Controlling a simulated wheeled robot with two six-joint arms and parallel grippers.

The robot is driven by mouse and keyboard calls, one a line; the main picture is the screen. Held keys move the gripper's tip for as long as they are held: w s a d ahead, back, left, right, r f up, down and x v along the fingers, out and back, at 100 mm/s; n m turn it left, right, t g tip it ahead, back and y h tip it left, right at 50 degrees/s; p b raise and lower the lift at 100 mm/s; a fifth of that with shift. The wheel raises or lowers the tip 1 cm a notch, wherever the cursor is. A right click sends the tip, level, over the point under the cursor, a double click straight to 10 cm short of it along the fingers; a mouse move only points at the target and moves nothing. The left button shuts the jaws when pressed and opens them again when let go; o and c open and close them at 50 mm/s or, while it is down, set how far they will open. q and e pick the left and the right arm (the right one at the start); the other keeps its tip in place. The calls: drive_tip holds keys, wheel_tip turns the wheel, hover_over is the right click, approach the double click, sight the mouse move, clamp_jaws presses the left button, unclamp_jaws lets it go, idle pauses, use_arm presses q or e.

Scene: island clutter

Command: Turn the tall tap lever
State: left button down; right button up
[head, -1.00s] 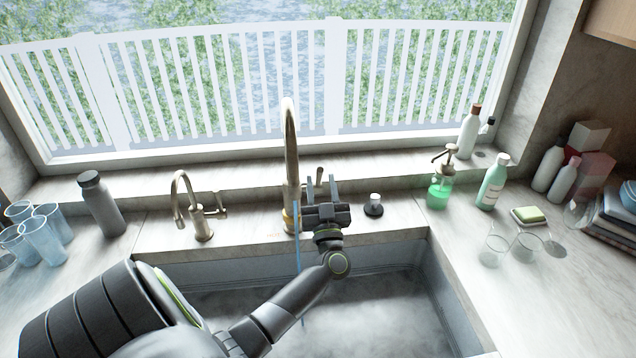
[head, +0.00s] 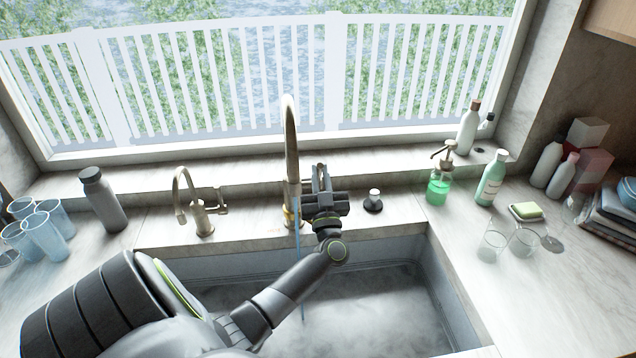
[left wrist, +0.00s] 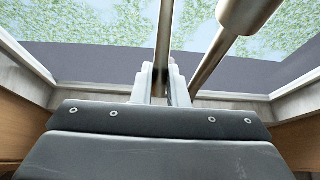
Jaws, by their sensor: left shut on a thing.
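The tall brass-coloured tap (head: 291,140) stands behind the sink, its neck arching toward me. My left gripper (head: 321,172) is just right of the tap's neck. Its two fingers stand close together, shut on the tall tap's lever. The lever is mostly hidden by the fingers in the head view. The left wrist view shows the close-set fingers (left wrist: 164,84) with two metal rods beyond them, one thin and one thicker; I cannot tell surely which is the lever. A thin blue water stream runs below the tap. My right gripper is not in view.
A short tap (head: 199,215) stands left, a black-based knob (head: 373,201) right. The sink (head: 375,300) is below my arm. A grey bottle (head: 103,200) and glasses (head: 45,235) stand left; a green soap dispenser (head: 438,188) and green bottle (head: 491,180) stand right.

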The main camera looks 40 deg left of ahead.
use_arm(q)
drive_tip(key=shift+w+a+r+g+h, duration=0.45)
drive_tip(key=shift+a+g+h, duration=0.15)
drive_tip(key=shift+h, duration=0.4)
drive_tip(key=shift+w+a+r+g+h, duration=0.2)
drive_tip(key=shift+w+a+g+h, duration=0.15)
drive_tip(key=shift+a+g+h, duration=0.15)
drive_tip(key=shift+w+a+r+g+h, duration=0.2)
drive_tip(key=shift+w+a+g+h, duration=0.2)
drive_tip(key=shift+g+h, duration=0.15)
drive_tip(key=c, duration=1.3)
unclamp_jaws()
drive_tip(key=shift+a, duration=0.1)
drive_tip(key=shift+c, duration=0.2)
drive_tip(key=shift+h, duration=0.25)
drive_tip(key=b+v, duration=0.3)
drive_tip(key=v, duration=1.4)
drive_tip(key=shift+d+f, duration=0.1)
drive_tip(key=shift+d, duration=0.15)
